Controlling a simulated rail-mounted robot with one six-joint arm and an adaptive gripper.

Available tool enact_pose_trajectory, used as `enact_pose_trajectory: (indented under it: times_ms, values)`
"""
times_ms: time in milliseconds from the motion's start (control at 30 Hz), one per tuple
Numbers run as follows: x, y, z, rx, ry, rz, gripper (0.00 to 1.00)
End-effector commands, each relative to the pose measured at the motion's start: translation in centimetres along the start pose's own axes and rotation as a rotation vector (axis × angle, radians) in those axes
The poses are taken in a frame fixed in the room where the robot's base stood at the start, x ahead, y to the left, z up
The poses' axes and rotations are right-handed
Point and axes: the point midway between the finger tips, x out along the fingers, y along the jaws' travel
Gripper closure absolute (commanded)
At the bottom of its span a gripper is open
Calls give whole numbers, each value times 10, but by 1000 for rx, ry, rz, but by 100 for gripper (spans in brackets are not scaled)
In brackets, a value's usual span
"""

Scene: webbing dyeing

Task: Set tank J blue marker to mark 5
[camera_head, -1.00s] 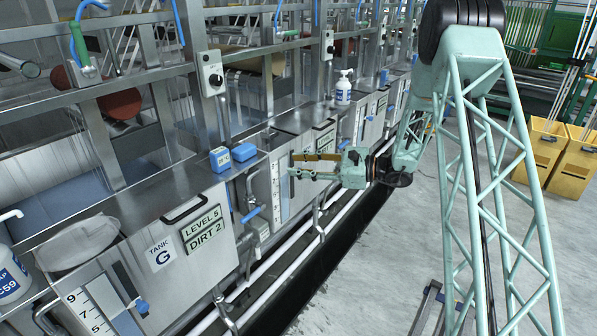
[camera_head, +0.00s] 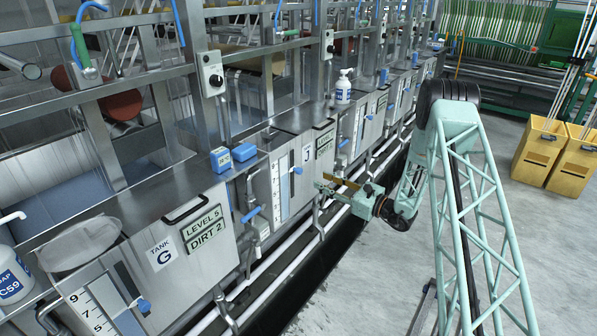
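Tank J's front panel, with its "J" label (camera_head: 308,155), is in the middle of the head view, beyond tank G. Its white number scale (camera_head: 275,186) stands beside a dark vertical slot. A small blue marker (camera_head: 297,170) sits at the slot's upper part; the mark it is at is too small to read. My gripper (camera_head: 321,181) is in front of and to the right of the scale, pointing left toward the tank. Its two fingers are apart, with nothing between them. It is clear of the marker.
Tank G's panel (camera_head: 207,232), with a scale and blue marker (camera_head: 143,305), is at the lower left. Blue-handled valves (camera_head: 251,214) and white pipes (camera_head: 290,268) run along the tank fronts. A soap bottle (camera_head: 343,88) stands on the ledge. Yellow bins (camera_head: 540,150) are right; grey floor is free.

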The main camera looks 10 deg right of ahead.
Motion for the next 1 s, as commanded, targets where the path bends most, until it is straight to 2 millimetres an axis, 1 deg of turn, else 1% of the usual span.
enact_pose_trajectory:
  times_ms: [367, 567, 767, 1000]
  values:
    - [0, -1, -2, 2, 0, -3, 69]
    - [4, 0, -2, 2, 0, -2, 69]
    - [18, 0, -2, 1, 1, -1, 69]
    - [46, 1, -2, 0, -1, 0, 69]
